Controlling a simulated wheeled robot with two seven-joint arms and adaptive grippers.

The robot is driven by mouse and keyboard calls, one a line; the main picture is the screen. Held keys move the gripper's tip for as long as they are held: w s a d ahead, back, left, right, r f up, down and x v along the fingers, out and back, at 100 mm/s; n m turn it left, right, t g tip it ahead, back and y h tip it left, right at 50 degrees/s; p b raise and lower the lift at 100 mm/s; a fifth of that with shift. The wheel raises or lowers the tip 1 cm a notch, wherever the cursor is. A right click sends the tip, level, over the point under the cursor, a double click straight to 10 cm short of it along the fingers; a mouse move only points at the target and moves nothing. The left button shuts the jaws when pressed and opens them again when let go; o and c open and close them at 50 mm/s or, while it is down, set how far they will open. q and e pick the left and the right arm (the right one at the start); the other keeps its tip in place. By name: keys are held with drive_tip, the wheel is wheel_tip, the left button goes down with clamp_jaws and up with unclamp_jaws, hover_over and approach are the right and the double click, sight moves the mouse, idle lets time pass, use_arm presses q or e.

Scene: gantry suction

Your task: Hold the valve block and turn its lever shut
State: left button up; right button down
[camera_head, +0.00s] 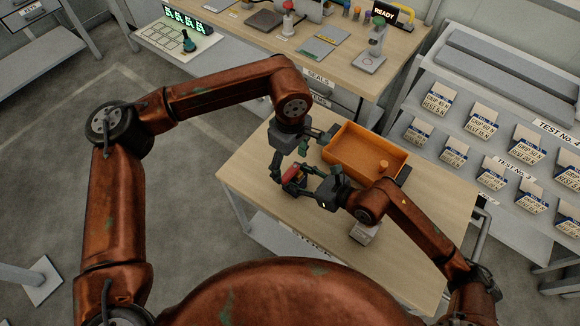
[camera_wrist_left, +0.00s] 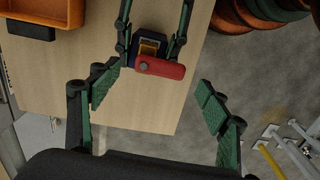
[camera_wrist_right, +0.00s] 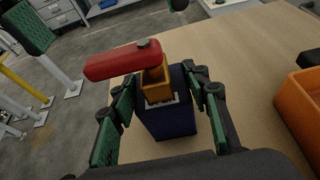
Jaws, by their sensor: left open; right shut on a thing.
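The valve block (camera_wrist_right: 172,120) is dark blue with a yellow-brown valve body (camera_wrist_right: 156,82) on top. A red lever (camera_wrist_right: 120,61) sits across that body and sticks out to the left in the right wrist view. My right gripper (camera_wrist_right: 158,108) is shut on the blue block, one finger on each side. In the left wrist view the lever (camera_wrist_left: 162,69) lies between the block and my left gripper (camera_wrist_left: 158,95). My left gripper is open, its fingers wide apart, with nothing between the pads. In the head view the block (camera_head: 293,176) is small and partly hidden by both grippers.
An orange bin (camera_head: 366,151) stands on the wooden table (camera_head: 250,172) beside the grippers. A small grey object (camera_head: 363,233) lies near my right forearm. A shelf rack with labelled cards (camera_head: 452,150) stands to the right. The table's left part is clear.

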sight(290, 171)
use_arm(q)
wheel_tip(290, 171, up, 9)
idle(0.3)
use_arm(e)
drive_tip(key=c, duration=1)
unclamp_jaws()
